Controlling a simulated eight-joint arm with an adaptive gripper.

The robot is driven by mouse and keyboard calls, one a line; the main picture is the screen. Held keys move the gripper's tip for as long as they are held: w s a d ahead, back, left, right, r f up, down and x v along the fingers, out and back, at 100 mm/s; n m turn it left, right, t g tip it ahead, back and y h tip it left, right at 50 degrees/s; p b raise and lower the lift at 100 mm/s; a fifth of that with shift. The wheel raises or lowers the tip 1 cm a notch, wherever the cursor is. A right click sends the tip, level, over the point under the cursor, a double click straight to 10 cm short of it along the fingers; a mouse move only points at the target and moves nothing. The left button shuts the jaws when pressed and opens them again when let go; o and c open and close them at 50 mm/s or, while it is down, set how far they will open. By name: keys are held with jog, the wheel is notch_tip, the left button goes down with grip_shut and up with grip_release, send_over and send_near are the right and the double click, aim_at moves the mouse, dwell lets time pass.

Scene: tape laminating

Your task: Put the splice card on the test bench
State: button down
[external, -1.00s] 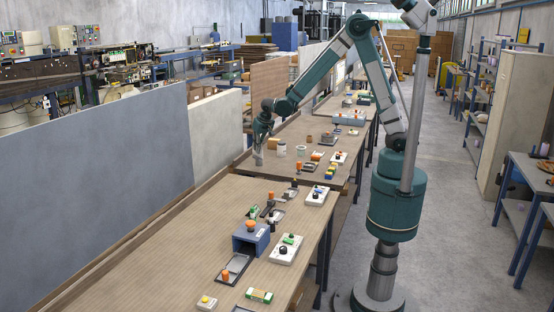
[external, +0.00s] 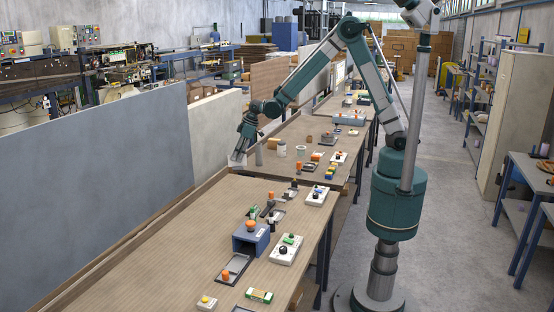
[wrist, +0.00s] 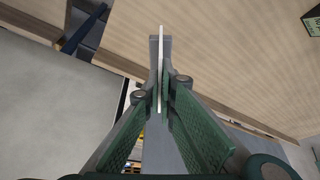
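My gripper (external: 237,156) hangs with its fingers pointing down near the left edge of the wooden benches, close to where the near bench (external: 160,235) meets the far bench (external: 310,130). In the wrist view my gripper (wrist: 161,85) is closed on a thin white card (wrist: 161,50), seen edge-on between the fingers. It looks like the splice card; its face is hidden from this angle. In the external view the card is too small to make out. The wrist view shows bare wooden top (wrist: 220,60) beyond the fingertips. I cannot tell which bench is the test bench.
A blue box (external: 251,237), a white switch unit (external: 286,249) and a black tray (external: 234,268) stand on the near bench's right side. Its left side is clear. A grey panel (external: 110,185) runs along the left. A dark box (wrist: 312,22) shows in the wrist view.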

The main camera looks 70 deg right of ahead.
jog(key=w+a+n+g+y, duration=0.15)
jog(key=a+n+g, duration=0.25)
jog(key=a+n, duration=0.95)
jog(key=r+n+g+h+p, duration=0.1)
jog(key=n+g, duration=0.2)
jog(key=n, duration=0.5)
send_over(211, 210)
jog(key=shift+w+d+r, duration=0.15)
jog(key=shift+w, duration=0.05)
notch_tip(211, 210, down, 6)
jog(key=shift+f, duration=0.25)
jog(key=shift+f+p, duration=0.3)
jog(key=shift+f, duration=1.45)
jog(key=shift+f, duration=0.2)
